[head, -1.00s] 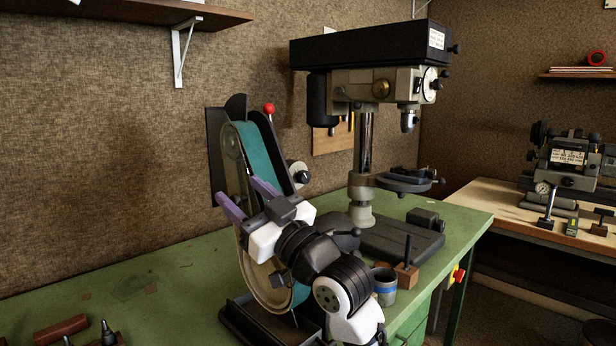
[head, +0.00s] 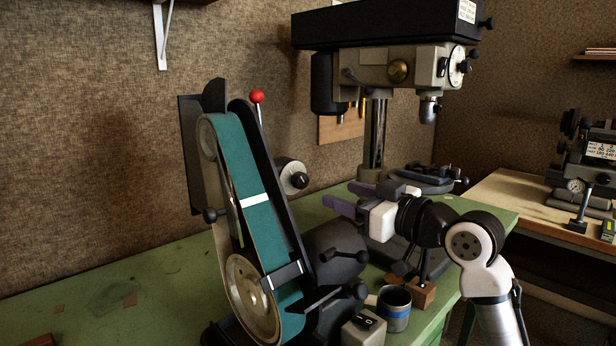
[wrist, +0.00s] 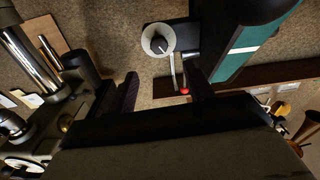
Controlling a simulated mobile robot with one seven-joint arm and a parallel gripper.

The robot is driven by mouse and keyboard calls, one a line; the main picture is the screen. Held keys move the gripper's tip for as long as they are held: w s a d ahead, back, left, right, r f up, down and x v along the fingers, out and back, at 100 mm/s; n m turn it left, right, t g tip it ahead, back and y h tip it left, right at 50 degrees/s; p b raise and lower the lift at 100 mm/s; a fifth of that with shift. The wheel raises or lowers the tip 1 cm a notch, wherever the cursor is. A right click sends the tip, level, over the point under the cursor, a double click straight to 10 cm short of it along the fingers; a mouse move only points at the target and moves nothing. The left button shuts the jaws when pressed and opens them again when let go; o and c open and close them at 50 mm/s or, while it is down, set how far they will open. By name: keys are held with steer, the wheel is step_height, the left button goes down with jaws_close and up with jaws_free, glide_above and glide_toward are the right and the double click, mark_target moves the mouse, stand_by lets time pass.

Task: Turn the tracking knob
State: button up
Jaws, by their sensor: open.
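A belt grinder with a teal belt (head: 262,225) stands on the green bench. A round black knob on a pale dial (head: 292,177), seemingly the tracking knob, sticks out from its right side at mid height. The knob and dial also show in the wrist view (wrist: 158,40), facing the camera and unobstructed. My gripper (head: 341,196) has purple fingers, apart and empty. It is right of the grinder and a little lower than the knob in the head view, pointing left, not touching it. In the wrist view one purple finger (wrist: 128,92) shows below left of the knob.
A red-tipped lever (head: 257,97) rises by the grinder's top. A drill press (head: 375,65) stands behind my gripper. A grey-blue mug (head: 395,308) and a switch box (head: 362,331) are in front. A small black knob (head: 213,215) is on the grinder's left side.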

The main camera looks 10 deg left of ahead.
mark_target(303, 181)
steer(key=p+x, duration=0.3)
steer(key=x, duration=0.7)
steer(key=shift+w+a, duration=0.2)
steer(key=shift+a, duration=0.05)
steer(key=c, duration=1)
steer(key=shift+o, duration=0.2)
steer(key=shift+f, duration=0.1)
steer(key=shift+f+b, duration=0.1)
steer(key=shift+b, duration=0.3)
steer(key=n+b, duration=0.2)
steer(key=shift+n+b, duration=0.35)
steer(key=shift+n, duration=0.05)
steer(key=shift+n+b, duration=1.15)
steer(key=shift+n, duration=0.35)
